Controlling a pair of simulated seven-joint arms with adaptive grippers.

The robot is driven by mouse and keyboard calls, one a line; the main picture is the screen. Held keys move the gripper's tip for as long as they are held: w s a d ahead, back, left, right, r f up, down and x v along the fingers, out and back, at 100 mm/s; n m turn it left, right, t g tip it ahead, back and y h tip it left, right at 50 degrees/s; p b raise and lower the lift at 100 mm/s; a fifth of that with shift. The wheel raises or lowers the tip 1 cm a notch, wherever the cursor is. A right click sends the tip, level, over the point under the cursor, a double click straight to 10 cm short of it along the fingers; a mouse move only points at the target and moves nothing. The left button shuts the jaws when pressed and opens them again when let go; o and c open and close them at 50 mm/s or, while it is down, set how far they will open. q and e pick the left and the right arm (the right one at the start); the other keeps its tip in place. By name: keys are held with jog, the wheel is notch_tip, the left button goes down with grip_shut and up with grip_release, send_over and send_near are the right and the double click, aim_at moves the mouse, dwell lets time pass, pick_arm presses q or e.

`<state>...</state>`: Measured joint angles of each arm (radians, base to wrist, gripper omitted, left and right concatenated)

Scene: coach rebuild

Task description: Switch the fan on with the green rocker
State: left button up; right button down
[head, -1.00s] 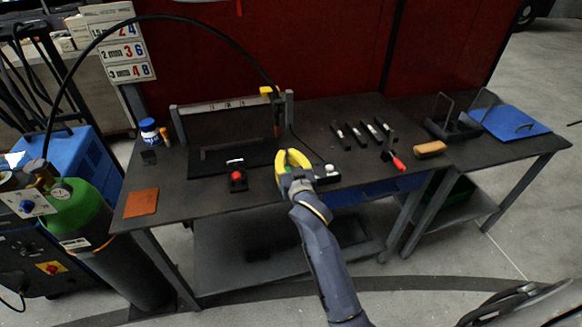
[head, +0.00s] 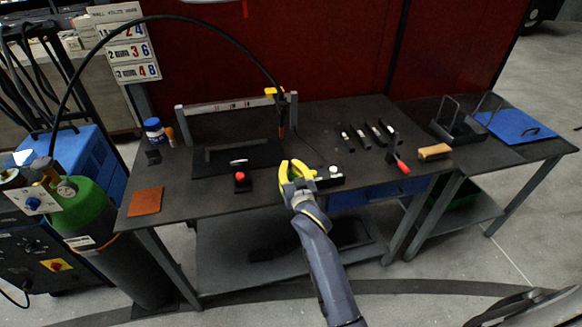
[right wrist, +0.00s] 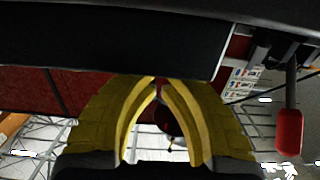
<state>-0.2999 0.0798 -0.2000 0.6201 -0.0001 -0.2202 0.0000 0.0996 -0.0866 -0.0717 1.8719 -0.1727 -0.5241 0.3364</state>
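My right gripper (head: 297,165) has yellow fingers and reaches over the front of the bench. It is at the left end of a small dark control box (head: 329,179) with a white knob (head: 334,169). In the right wrist view the yellow fingers (right wrist: 160,82) come together at their tips with nothing seen between them. A dark surface lies just beyond the tips; I cannot tell whether they touch it. The green rocker is not visible now, and my gripper covers part of the box. I cannot make out a fan. My left gripper is not in view.
A red button (head: 240,176) on a black box stands left of my gripper. A hose torch (head: 281,115) hangs behind it. Several dark bars and a red-handled tool (head: 402,166) lie to the right. An orange pad (head: 146,201) lies at the bench's left.

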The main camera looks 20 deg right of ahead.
jog(key=shift+w+r, duration=0.2)
jog(key=shift+r, duration=0.35)
jog(key=r, duration=0.2)
jog(key=shift+w+r, duration=0.3)
jog(key=shift+r, duration=0.05)
jog(key=s+r, duration=0.4)
jog(key=s, duration=0.5)
jog(key=shift+a+r, duration=0.2)
jog(key=shift+r, duration=0.1)
